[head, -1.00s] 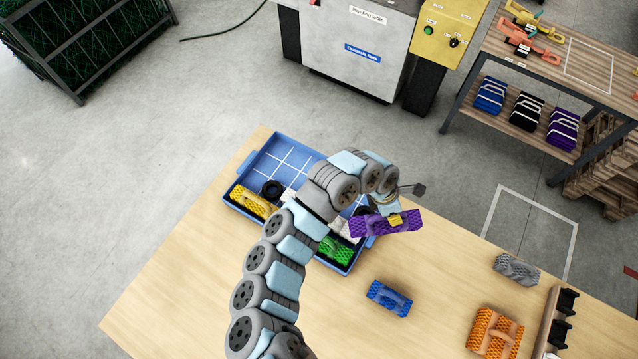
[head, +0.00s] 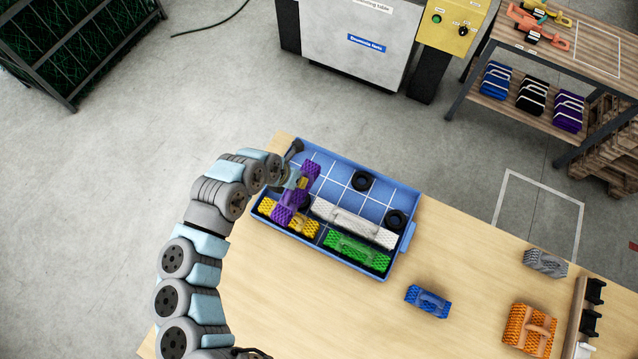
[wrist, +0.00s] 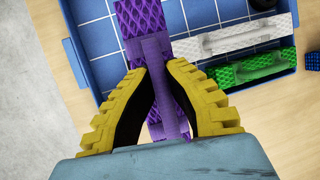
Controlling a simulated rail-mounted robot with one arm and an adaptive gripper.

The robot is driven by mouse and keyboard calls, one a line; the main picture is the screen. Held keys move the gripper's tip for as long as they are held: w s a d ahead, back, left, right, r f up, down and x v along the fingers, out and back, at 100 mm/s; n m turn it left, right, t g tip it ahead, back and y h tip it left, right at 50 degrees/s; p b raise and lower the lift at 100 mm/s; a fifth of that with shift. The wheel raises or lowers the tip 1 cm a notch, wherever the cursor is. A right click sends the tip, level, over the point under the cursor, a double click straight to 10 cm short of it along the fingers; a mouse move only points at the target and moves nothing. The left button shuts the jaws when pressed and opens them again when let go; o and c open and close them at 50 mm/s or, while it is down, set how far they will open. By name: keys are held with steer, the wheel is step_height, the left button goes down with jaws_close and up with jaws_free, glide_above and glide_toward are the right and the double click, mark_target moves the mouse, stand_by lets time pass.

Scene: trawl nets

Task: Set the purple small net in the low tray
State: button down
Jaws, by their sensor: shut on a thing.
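The purple small net (head: 311,172) is a long, textured block with a smooth handle along its middle. My gripper (head: 302,184) is shut on that handle. The net hangs over the left part of the low blue tray (head: 325,163) and hides part of the yellow net (head: 306,228). How high it is above the tray is hard to tell. The wrist view shows the yellow fingers of my gripper (wrist: 157,68) on both sides of the purple net (wrist: 143,18), which crosses the tray's left side (wrist: 78,62).
The tray also holds a white net (head: 355,222), a green net (head: 357,250) and black rings (head: 362,180). Its gridded back half is mostly bare. A blue net (head: 428,301), an orange net (head: 529,329) and a grey net (head: 545,262) lie on the table to the right.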

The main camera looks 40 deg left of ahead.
steer(key=shift+s+a, duration=0.25)
steer(key=shift+a, duration=0.45)
steer(key=shift+w+a+f+b, duration=0.4)
steer(key=shift+w+a+f, duration=0.2)
steer(key=shift+w, duration=0.2)
steer(key=shift+w+a+f+b, duration=1)
steer(key=shift+w+a+f, duration=0.4)
steer(key=shift+f, duration=0.55)
steer(key=shift+w+a+f+b, duration=1)
steer(key=shift+w+a+f, duration=0.4)
steer(key=shift+f, duration=0.5)
steer(key=shift+w+a+f+b, duration=1)
steer(key=shift+w+a+f, duration=0.35)
steer(key=shift+f, duration=0.6)
